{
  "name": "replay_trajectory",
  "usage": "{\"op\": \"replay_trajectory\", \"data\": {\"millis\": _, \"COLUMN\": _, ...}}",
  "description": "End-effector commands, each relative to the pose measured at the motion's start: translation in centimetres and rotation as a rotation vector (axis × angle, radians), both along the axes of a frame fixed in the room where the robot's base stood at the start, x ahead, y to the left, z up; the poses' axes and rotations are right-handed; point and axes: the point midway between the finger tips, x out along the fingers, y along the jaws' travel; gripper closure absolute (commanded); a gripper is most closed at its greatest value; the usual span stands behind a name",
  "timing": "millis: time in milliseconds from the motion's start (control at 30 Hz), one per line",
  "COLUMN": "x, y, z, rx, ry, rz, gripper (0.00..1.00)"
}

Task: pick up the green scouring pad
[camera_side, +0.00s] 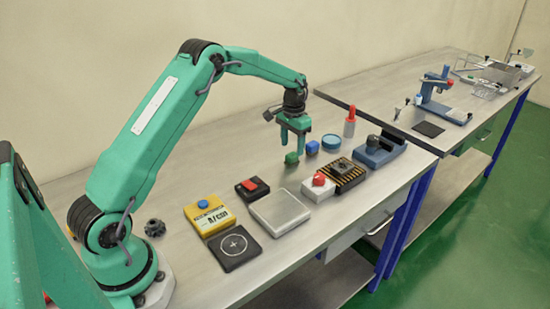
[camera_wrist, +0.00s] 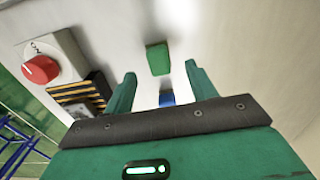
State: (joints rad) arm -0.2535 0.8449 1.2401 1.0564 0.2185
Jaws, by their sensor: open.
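The green scouring pad (camera_side: 291,158) is a small green block on the grey bench top, just below my gripper (camera_side: 293,142) in the side view. In the wrist view the pad (camera_wrist: 158,59) appears just beyond the fingertips, roughly centred between the two fingers. My gripper (camera_wrist: 160,71) is open and empty, with its fingers pointing down. The fingertips look to be above the pad and I see no contact. The pad is fully visible in the wrist view.
A blue block (camera_side: 312,147) sits close to the pad; it shows between the fingers in the wrist view (camera_wrist: 167,97).

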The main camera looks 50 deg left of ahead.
Motion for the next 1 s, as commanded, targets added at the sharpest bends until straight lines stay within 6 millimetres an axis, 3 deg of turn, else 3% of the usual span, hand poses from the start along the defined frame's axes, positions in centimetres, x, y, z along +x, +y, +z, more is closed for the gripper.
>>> {"op": "replay_trajectory", "data": {"millis": 400, "x": -0.1, "y": -0.2, "z": -4.3, "rx": 0.0, "ry": 0.002, "rz": 0.0, "gripper": 0.44}}
{"op": "replay_trajectory", "data": {"millis": 967, "x": 0.0, "y": -0.2, "z": -4.6, "rx": 0.0, "ry": 0.0, "rz": 0.0, "gripper": 0.44}}
{"op": "replay_trajectory", "data": {"millis": 1000, "x": 0.0, "y": -0.2, "z": -4.6, "rx": 0.0, "ry": 0.0, "rz": 0.0, "gripper": 0.48}}
